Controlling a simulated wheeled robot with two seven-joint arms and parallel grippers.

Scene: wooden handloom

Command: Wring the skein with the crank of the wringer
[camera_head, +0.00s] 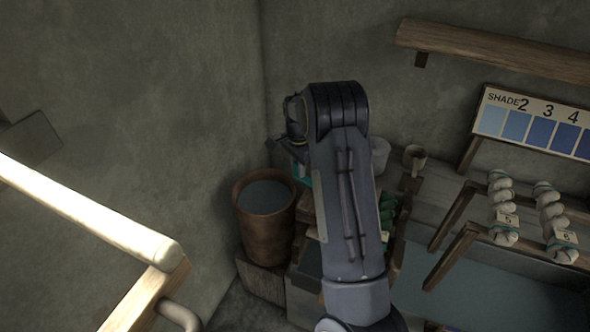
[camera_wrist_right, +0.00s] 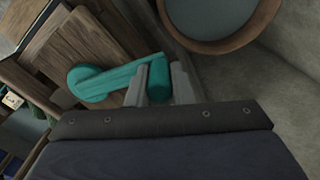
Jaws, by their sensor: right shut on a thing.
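The teal crank (camera_head: 302,174) of the wringer is mostly hidden behind my right arm in the head view. In the right wrist view the crank (camera_wrist_right: 105,82) shows clearly, an arm on a wooden panel with a round handle at its end. My right gripper (camera_wrist_right: 158,83) is shut on that handle, with one finger on each side. In the head view its fingers are hard to make out. Green twisted yarn (camera_head: 388,212) shows beside my arm, partly hidden; I cannot tell whether it is the skein on the wringer. My left gripper is not in view.
A brown bucket of dark liquid (camera_head: 265,205) stands left of my arm, close to the gripper in the wrist view. Pale skeins (camera_head: 502,208) hang on wooden racks at right, under a shade card (camera_head: 535,122). A pale pole (camera_head: 90,212) crosses the left.

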